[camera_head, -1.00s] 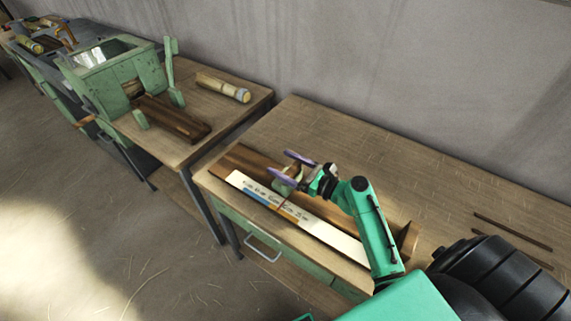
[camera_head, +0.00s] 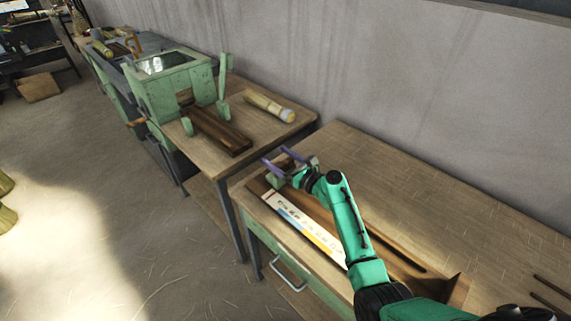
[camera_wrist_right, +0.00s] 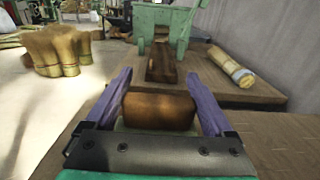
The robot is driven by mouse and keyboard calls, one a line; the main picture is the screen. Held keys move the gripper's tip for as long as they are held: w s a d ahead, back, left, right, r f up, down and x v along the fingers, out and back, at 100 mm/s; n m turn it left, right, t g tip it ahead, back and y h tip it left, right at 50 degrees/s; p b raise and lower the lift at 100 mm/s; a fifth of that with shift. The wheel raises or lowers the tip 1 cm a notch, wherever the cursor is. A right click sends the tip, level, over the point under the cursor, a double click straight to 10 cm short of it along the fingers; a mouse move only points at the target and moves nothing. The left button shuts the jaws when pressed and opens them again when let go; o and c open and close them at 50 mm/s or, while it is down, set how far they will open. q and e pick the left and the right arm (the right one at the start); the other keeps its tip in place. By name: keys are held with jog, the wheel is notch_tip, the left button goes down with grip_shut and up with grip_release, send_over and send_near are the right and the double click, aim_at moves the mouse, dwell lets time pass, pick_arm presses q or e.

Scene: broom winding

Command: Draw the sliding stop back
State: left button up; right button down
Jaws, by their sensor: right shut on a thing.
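The sliding stop (camera_head: 277,171) is a pale green block on a long brown wooden board (camera_head: 380,243) with a slot, lying on the near bench. A white strip with printed marks and coloured bands (camera_head: 302,226) runs along the board's front. The stop sits near the board's far left end. My right gripper (camera_head: 283,163), with purple fingers, is shut on the stop. In the right wrist view a brown rounded block (camera_wrist_right: 158,110) shows between the fingers, with a green edge below it. The fingers partly hide the stop. My left gripper is not in view.
A green machine (camera_head: 172,85) with a brown wooden trough (camera_head: 218,130) stands on the bench beyond a gap. A bundle with a pale end (camera_head: 268,106) lies there. The near bench top (camera_head: 420,200) is mostly clear; thin dark rods (camera_head: 550,287) lie at right.

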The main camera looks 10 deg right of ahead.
jog(key=shift+w+a+r, duration=0.1)
jog(key=shift+a+r, duration=0.05)
jog(key=shift+r, duration=0.15)
jog(key=shift+c, duration=0.2)
grip_release()
jog(key=shift+o, duration=0.2)
jog(key=shift+w+a+f, duration=0.25)
jog(key=shift+w+f, duration=0.1)
jog(key=shift+w, duration=0.1)
jog(key=v, duration=1.3)
jog(key=shift+s+d, duration=0.45)
jog(key=shift+s, duration=0.25)
jog(key=shift+w, duration=0.1)
